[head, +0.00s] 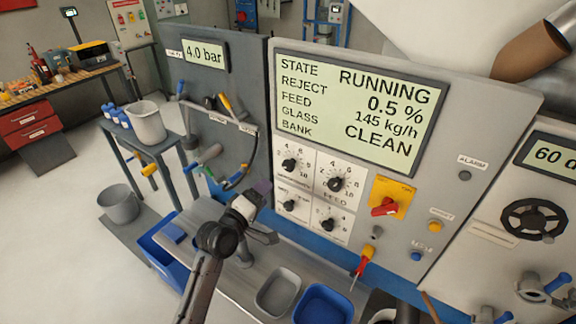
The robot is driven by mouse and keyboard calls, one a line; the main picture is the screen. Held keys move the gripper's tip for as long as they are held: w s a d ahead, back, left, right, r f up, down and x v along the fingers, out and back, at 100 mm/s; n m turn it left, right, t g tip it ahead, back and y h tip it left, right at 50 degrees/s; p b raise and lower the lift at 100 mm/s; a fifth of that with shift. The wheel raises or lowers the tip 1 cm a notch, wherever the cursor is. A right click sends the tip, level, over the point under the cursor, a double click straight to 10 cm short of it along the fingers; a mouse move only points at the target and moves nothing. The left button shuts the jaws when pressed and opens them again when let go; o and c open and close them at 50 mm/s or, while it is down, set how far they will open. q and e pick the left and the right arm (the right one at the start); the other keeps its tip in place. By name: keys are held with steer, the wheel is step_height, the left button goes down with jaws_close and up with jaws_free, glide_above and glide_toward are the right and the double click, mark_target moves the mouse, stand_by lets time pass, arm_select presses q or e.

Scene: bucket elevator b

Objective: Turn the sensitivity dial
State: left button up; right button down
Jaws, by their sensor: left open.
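Four black dials sit on white plates in the middle of the grey control panel (470,122): upper left (290,164), upper right (335,184), lower left (289,205) and lower right (328,224). The upper right plate reads FEED. The other labels are too small to read surely, so I cannot tell which is the sensitivity dial. My left gripper (264,188) is open, just left of the lower left dial. It appears apart from the dial, and its fingers are small and partly hidden by my wrist. My right gripper is not in view.
A display (358,108) above the dials reads RUNNING, 0.5 % and CLEAN. A red switch on a yellow plate (388,200) is right of the dials. A grey tray (278,292) and a blue tray (324,304) stand below. A hose (240,178) hangs at left.

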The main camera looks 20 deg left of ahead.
mark_target(287, 167)
arm_select(q)
steer(key=x, duration=1.1)
steer(key=shift+w, duration=0.35)
steer(key=shift+x, duration=1)
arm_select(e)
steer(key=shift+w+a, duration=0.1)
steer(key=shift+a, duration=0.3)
arm_select(q)
steer(key=shift+a, duration=0.1)
steer(key=shift+c, duration=0.4)
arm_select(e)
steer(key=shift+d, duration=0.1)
arm_select(q)
steer(key=c, duration=0.8)
steer(key=shift+c, duration=0.2)
